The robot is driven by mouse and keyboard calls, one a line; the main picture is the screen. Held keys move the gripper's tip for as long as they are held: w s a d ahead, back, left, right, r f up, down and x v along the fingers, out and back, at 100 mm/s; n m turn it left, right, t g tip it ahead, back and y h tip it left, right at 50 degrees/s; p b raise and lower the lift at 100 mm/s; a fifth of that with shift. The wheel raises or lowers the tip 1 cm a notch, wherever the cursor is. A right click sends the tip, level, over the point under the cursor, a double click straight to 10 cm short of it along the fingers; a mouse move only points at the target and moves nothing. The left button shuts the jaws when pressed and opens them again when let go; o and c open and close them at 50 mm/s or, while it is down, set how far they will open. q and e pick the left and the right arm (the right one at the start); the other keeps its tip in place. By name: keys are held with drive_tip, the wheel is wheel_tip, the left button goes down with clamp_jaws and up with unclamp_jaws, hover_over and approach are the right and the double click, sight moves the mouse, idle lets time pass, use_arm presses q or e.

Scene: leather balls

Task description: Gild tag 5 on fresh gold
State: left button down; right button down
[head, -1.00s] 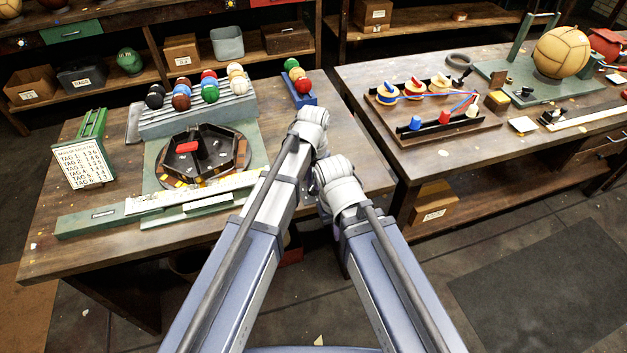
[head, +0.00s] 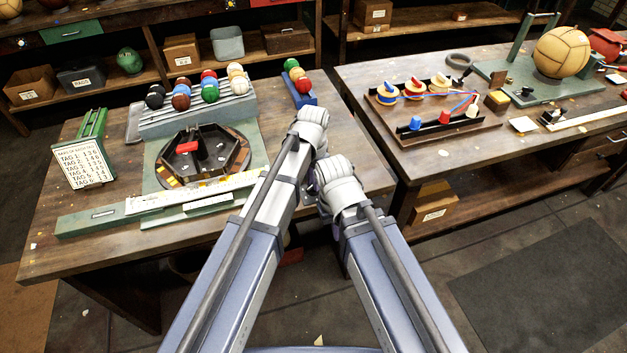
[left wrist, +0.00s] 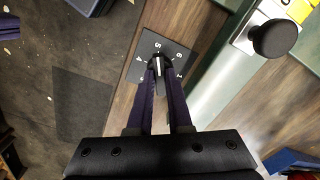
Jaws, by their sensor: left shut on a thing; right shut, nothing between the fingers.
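In the left wrist view my left gripper (left wrist: 158,72) is shut on a small dark knob (left wrist: 157,61) with a white pointer line. The knob sits on a dark dial plate (left wrist: 178,54) with white numerals. In the head view both grippers are largely hidden behind my wrists. A tag list card (head: 85,168) stands left.
Coloured balls (head: 210,93) sit in rows on a grey ribbed rack behind the tray. More balls stand on a blue holder (head: 303,102). A long pale strip (head: 195,190) runs in front. The right table holds a pegged tray (head: 430,130) and a large tan ball (head: 561,52).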

use_arm(q)
drive_tip(key=c, duration=0.8)
unclamp_jaws()
drive_tip(key=shift+c, duration=0.2)
wheel_tip(320, 180, up, 8)
drive_tip(key=p, duration=0.8)
drive_tip(key=shift+f, duration=0.1)
